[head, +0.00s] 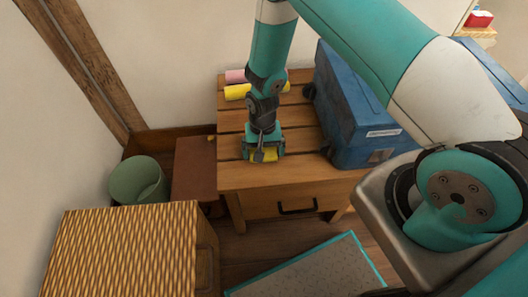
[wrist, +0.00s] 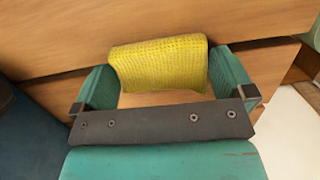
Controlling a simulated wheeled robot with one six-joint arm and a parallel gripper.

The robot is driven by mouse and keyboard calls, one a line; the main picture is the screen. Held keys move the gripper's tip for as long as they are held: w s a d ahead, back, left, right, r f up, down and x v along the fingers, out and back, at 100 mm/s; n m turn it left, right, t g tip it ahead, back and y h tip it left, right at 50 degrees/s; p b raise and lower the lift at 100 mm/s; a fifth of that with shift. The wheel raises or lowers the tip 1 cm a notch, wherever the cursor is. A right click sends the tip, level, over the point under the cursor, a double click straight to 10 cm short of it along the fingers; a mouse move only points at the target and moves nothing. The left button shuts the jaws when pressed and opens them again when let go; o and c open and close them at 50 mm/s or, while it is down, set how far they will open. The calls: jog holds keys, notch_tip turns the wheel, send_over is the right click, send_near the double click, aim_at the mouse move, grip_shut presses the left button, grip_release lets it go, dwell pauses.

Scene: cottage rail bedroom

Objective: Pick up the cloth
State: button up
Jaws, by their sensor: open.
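A yellow textured cloth (wrist: 160,66) lies on the wooden slatted table, between the two fingers of my gripper (wrist: 165,85) in the wrist view. My gripper is open, with a finger at each side of the cloth. In the head view my gripper (head: 263,155) points down at the table's front part, and a yellow patch of the cloth (head: 266,156) shows between its fingers. The rest of the cloth is hidden there by the gripper. I cannot tell whether the fingers touch the cloth.
The slatted table (head: 232,178) has a drawer. At its back lie a yellow roll (head: 237,92) and a pink roll (head: 235,76). A large blue case (head: 355,110) stands close right of my gripper. A green bin (head: 137,181) and a woven-topped cabinet (head: 120,245) are left.

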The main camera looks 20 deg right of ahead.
aim_at(264, 149)
jog(key=c, duration=0.6)
jog(key=shift+r, duration=0.1)
notch_tip(264, 149, up, 20)
jog(key=p, duration=0.3)
